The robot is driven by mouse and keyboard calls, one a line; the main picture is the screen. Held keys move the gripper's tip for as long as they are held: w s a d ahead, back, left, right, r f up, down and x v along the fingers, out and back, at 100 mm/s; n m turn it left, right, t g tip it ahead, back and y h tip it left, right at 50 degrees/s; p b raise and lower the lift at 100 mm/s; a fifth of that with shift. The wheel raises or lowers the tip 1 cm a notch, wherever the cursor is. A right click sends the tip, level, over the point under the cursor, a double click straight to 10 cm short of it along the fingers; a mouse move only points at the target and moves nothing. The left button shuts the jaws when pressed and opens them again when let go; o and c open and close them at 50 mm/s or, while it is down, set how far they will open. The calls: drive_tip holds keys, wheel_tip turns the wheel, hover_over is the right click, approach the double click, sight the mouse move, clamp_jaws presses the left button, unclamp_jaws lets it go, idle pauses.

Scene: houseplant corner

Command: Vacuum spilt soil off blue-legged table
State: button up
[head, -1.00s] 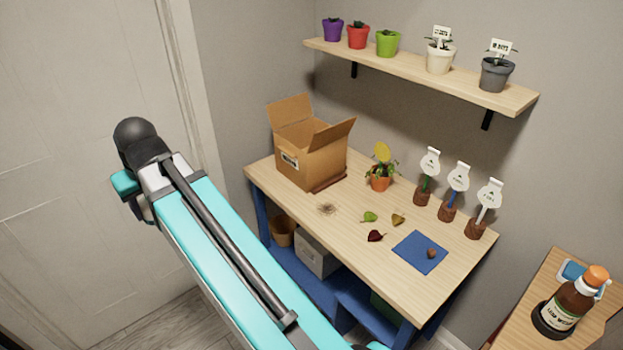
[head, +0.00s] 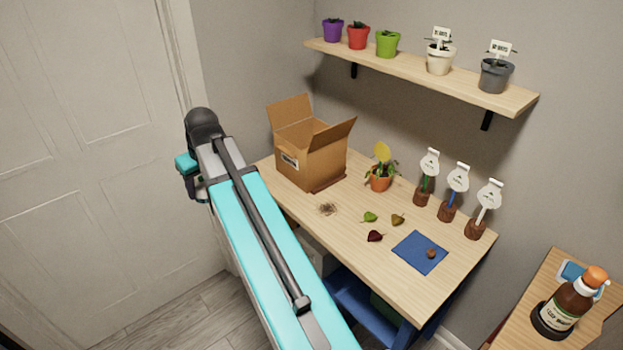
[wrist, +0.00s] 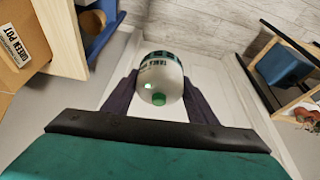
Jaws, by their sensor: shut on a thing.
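The blue-legged table (head: 400,285) stands against the wall in the head view, its left legs hidden behind my arm. A small patch of spilt soil (head: 327,209) lies on its top, in front of the cardboard box. In the wrist view my gripper (wrist: 158,95) is shut on a rounded white device with a dark band and a green button, which looks like the hand vacuum (wrist: 160,72). It is held over the floor, apart from the table.
The cardboard box (head: 309,155), a potted plant (head: 380,182), several loose leaves (head: 375,237), a blue mat (head: 407,252) and three tagged stands (head: 449,210) occupy the tabletop. A wall shelf (head: 420,72) holds several pots. A brown bottle (head: 563,306) stands on a side table at right.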

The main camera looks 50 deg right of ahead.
drive_tip(key=s+d+f, duration=0.3)
drive_tip(key=d+f, duration=0.1)
drive_tip(key=d, duration=0.7)
drive_tip(key=s+d+f, duration=0.3)
drive_tip(key=d, duration=0.9)
drive_tip(key=s+d+f+m, duration=0.1)
drive_tip(key=s+d+f, duration=0.2)
drive_tip(key=d, duration=0.9)
drive_tip(key=shift+s+d+f+p, duration=0.25)
drive_tip(key=shift+f+p, duration=0.2)
drive_tip(key=shift+f, duration=0.35)
drive_tip(key=shift+s+f, duration=0.1)
drive_tip(key=shift+f, duration=0.1)
drive_tip(key=shift+f+b, duration=1.55)
drive_tip(key=shift+f, duration=1.25)
drive_tip(key=shift+f+b, duration=0.55)
drive_tip(key=shift+f, duration=0.45)
drive_tip(key=shift+s+a+r, duration=0.1)
drive_tip(key=shift+s+a, duration=0.05)
drive_tip(key=shift+s, duration=0.8)
drive_tip(key=shift+s+a, duration=0.1)
drive_tip(key=shift+s, duration=0.85)
drive_tip(key=shift+s, duration=0.1)
